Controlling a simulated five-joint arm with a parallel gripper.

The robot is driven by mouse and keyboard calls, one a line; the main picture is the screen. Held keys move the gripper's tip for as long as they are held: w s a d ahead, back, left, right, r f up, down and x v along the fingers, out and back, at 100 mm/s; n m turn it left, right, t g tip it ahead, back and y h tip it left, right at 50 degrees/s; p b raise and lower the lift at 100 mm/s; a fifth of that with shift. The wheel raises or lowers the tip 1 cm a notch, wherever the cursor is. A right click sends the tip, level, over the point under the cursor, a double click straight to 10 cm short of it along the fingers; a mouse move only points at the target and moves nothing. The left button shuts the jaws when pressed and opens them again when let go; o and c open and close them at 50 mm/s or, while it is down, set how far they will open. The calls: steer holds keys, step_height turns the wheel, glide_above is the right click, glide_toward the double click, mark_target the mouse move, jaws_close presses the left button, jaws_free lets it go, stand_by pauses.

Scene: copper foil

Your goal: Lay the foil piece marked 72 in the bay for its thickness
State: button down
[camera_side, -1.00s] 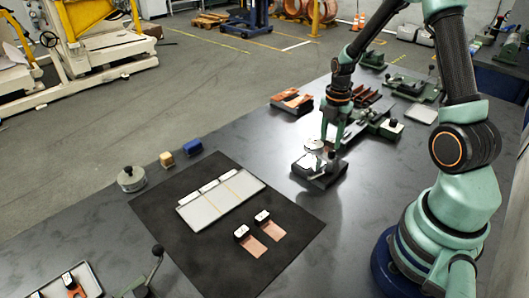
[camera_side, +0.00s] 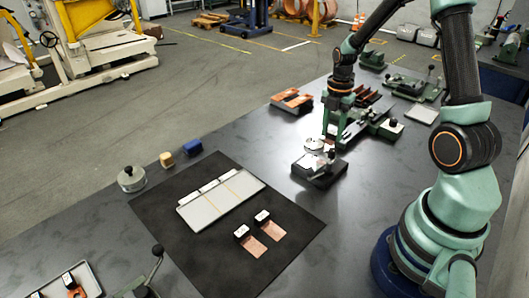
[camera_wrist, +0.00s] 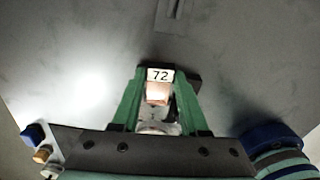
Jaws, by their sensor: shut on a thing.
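The foil piece marked 72 (camera_wrist: 157,93) shows in the wrist view, with a black grip block and a white label reading 72 above its copper strip. My gripper (camera_wrist: 161,78) is shut on its block, one green finger on each side. In the side view my gripper (camera_side: 331,137) hangs just behind and above the thickness gauge (camera_side: 320,172); the held foil is too small to make out there. The bay tray (camera_side: 204,213), pale with yellow dividers and white tags along its far edge, lies on the black mat (camera_side: 165,215). The tag writing cannot be read.
Two copper foil pieces (camera_side: 250,245) (camera_side: 271,231) with black blocks lie on the mat in front of the tray. A round metal weight (camera_side: 131,179), a yellow block (camera_side: 167,160) and a blue block (camera_side: 193,147) stand behind it. A green fixture (camera_side: 372,125) stands right of my gripper.

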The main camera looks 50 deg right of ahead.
steer(key=shift+r, duration=2.25)
steer(key=shift+r, duration=0.1)
steer(key=shift+r, duration=0.4)
step_height(320, 180, up, 4)
steer(key=m, duration=2)
glide_above(247, 190)
steer(key=shift+f, duration=5.9)
steer(key=shift+f, duration=1.4)
